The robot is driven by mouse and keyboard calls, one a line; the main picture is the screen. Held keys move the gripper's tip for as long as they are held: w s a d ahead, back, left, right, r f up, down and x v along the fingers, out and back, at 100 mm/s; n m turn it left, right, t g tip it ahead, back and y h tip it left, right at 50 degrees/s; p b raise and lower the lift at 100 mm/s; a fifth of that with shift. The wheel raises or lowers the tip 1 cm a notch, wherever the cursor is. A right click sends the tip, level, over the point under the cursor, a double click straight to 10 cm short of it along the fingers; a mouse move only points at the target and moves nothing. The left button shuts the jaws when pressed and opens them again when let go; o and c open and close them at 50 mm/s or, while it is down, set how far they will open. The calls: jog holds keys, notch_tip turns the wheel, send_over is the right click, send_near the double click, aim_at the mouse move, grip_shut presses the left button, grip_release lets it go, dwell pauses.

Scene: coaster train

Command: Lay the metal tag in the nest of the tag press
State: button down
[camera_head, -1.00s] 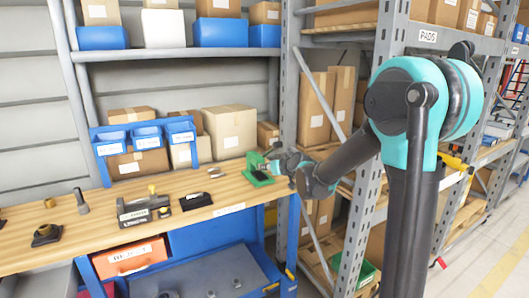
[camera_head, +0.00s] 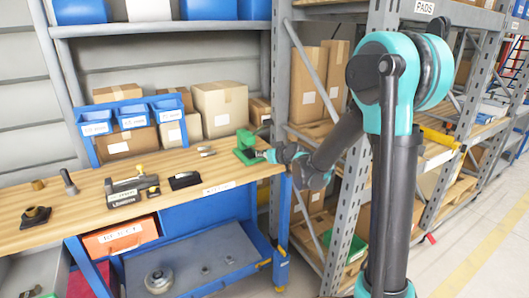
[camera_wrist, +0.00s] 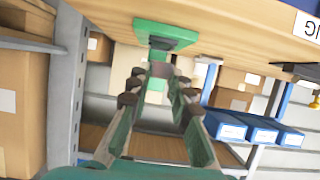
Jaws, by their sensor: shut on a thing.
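The green tag press (camera_head: 246,147) stands at the right end of the wooden workbench. My gripper (camera_head: 266,155) is just to its right, at about bench-top height, pointing at it. In the wrist view, which is upside down, the press (camera_wrist: 168,34) is straight ahead of my fingertips (camera_wrist: 160,80). A small grey-brown plate, apparently the metal tag (camera_wrist: 162,70), is between the fingertips, close to the press. I cannot tell whether it touches the press. The nest is not clearly visible.
The wooden workbench (camera_head: 120,196) holds a dark stamp-like block (camera_head: 185,180), a grey labelled device (camera_head: 124,192) and blue bins (camera_head: 131,117). Cardboard boxes (camera_head: 220,107) stand behind. A grey rack upright (camera_head: 282,80) is close to my arm, right of the bench.

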aim_at(255, 159)
jog(key=shift+w+a+f, duration=0.25)
jog(key=shift+w+f, duration=0.05)
jog(key=shift+f, duration=0.4)
jog(key=shift+w+a+f, duration=0.2)
jog(key=shift+w+f, duration=0.1)
jog(key=shift+f, duration=0.35)
jog(key=shift+w+a+f, duration=0.1)
jog(key=shift+w+a, duration=0.55)
jog(key=shift+w, duration=0.3)
jog(key=shift+w+a, duration=0.6)
jog(key=shift+w, duration=0.3)
jog(key=shift+w+a+f, duration=0.1)
jog(key=shift+w+a, duration=0.55)
jog(key=shift+w, duration=0.3)
jog(key=c, duration=1.3)
grip_release()
